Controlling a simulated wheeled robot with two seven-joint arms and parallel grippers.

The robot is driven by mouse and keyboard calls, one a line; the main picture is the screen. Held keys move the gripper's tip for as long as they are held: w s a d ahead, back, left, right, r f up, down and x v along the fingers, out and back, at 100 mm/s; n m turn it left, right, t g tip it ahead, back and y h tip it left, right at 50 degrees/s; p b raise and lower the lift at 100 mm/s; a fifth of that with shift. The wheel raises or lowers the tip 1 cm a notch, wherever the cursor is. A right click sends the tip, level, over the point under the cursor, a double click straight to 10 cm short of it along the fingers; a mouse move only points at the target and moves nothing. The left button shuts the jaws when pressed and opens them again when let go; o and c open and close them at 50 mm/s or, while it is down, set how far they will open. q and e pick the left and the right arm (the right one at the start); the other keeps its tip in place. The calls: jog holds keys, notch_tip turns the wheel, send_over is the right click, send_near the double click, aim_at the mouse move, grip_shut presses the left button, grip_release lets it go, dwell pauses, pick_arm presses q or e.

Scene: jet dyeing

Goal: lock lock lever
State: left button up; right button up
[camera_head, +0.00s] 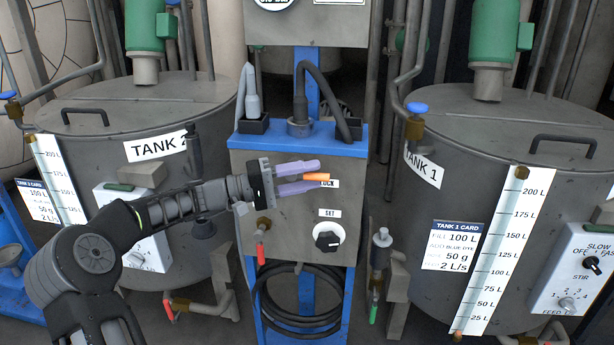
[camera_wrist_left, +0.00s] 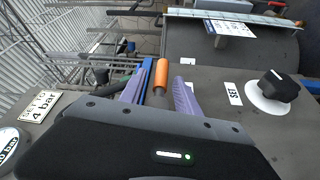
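The lock lever has an orange handle (camera_head: 316,177) and sits on the front of the grey control box (camera_head: 270,220), beside a label that is partly hidden and ends in "OCK". My left gripper (camera_head: 303,176) reaches in from the left with its purple fingers apart, one above and one below the lever. In the left wrist view the orange handle (camera_wrist_left: 161,74) lies between the two fingers (camera_wrist_left: 159,95), with a gap visible on each side. I cannot tell how far the fingers overlap it in depth. My right gripper is not in view.
A black SET knob (camera_head: 327,238) is below the lever, and it also shows in the left wrist view (camera_wrist_left: 274,88). Plugs and grey cables stand on the blue shelf (camera_head: 352,148) above. Tank 2 (camera_head: 110,115) is left, Tank 1 (camera_head: 440,205) right. A coiled black hose (camera_head: 300,325) hangs below.

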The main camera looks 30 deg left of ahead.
aim_at(296, 178)
pick_arm(q)
jog(key=shift+a, duration=0.1)
jog(key=v, duration=0.7)
jog(key=shift+s+a, duration=0.15)
jog(key=shift+s, duration=0.1)
